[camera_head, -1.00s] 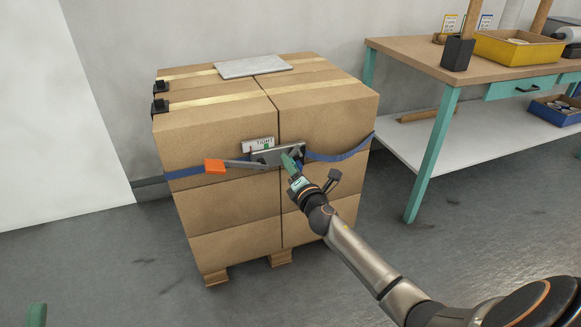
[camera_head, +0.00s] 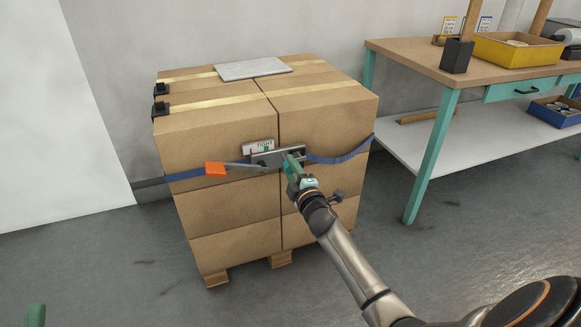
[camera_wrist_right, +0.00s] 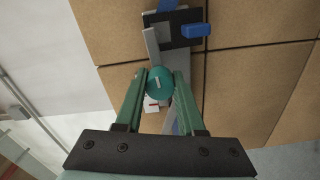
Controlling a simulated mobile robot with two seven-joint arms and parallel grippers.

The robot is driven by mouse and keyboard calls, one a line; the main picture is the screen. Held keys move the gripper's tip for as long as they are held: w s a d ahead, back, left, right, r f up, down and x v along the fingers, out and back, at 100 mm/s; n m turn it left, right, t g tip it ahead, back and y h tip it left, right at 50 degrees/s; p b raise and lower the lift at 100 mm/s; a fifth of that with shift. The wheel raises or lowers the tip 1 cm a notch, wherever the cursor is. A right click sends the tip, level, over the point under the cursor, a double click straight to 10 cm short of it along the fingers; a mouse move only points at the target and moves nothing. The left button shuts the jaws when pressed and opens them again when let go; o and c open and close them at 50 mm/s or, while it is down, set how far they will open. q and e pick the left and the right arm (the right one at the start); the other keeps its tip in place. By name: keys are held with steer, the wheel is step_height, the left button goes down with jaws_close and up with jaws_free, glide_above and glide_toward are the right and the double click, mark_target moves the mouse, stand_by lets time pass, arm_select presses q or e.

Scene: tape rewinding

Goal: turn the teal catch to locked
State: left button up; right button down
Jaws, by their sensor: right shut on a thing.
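The teal catch (camera_wrist_right: 160,82) is a round knob with a pale mark, on the metal ratchet plate (camera_head: 268,158) at the front of the strapped box stack. My right gripper (camera_head: 291,158) reaches it from the front right. In the right wrist view, the teal fingers of my right gripper (camera_wrist_right: 162,84) are closed on both sides of the knob. In the head view the gripper hides most of the catch. A teal tip (camera_head: 36,315) at the lower left edge may be my left gripper; its jaws cannot be made out.
A blue strap (camera_head: 340,158) runs around the boxes (camera_head: 210,140). An orange-ended lever (camera_head: 215,169) sticks out left of the plate. A small label reading TIGHT (camera_head: 258,146) stands above it. A workbench (camera_head: 420,52) is at the right. The floor in front is clear.

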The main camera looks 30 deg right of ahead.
steer(key=shift+m, duration=0.6)
steer(key=c, duration=0.5)
jaws_free()
steer(key=shift+s, duration=0.1)
steer(key=shift+p+v, duration=2)
steer(key=shift+v, duration=4.2)
steer(key=shift+a, duration=0.15)
